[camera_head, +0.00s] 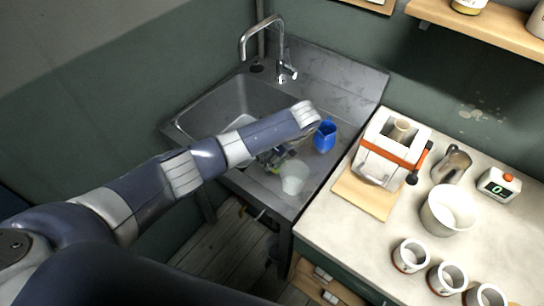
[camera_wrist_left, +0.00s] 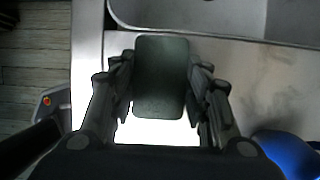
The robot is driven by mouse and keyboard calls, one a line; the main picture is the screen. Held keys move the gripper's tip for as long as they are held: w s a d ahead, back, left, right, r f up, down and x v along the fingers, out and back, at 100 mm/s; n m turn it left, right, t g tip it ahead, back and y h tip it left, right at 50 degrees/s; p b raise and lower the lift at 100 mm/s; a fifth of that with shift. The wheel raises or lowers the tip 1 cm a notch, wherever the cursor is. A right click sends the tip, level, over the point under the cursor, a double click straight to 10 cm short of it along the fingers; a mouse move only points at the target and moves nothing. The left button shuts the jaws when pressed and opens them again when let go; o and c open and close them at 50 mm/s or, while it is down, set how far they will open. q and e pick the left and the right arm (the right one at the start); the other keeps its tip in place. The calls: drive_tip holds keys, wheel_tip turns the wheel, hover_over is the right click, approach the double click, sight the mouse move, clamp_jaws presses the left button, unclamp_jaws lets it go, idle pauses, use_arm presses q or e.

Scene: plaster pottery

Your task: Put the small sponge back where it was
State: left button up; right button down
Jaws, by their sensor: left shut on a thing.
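My left gripper (camera_wrist_left: 160,88) is shut on the small sponge (camera_wrist_left: 161,78), which shows its dark green face between the two fingers in the left wrist view. In the head view the left arm reaches in from the left, and its gripper (camera_head: 272,158) is partly hidden by my own forearm, over the front edge of the sink unit. A small white container (camera_head: 293,178) stands on the drainboard just right of the gripper. In the left wrist view a bright white area lies below the sponge; I cannot tell if they touch. My right gripper is not in view.
A blue container (camera_head: 325,137) stands on the drainboard, further right; it also shows in the wrist view (camera_wrist_left: 287,156). The sink basin (camera_head: 225,105) and faucet (camera_head: 262,40) lie behind my arm. The worktable (camera_head: 335,222) at right holds a plaster mold, a pitcher and several cups.

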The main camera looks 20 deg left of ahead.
use_arm(q)
drive_tip(key=shift+f, duration=0.7)
drive_tip(key=o, duration=1)
drive_tip(key=shift+o, duration=0.2)
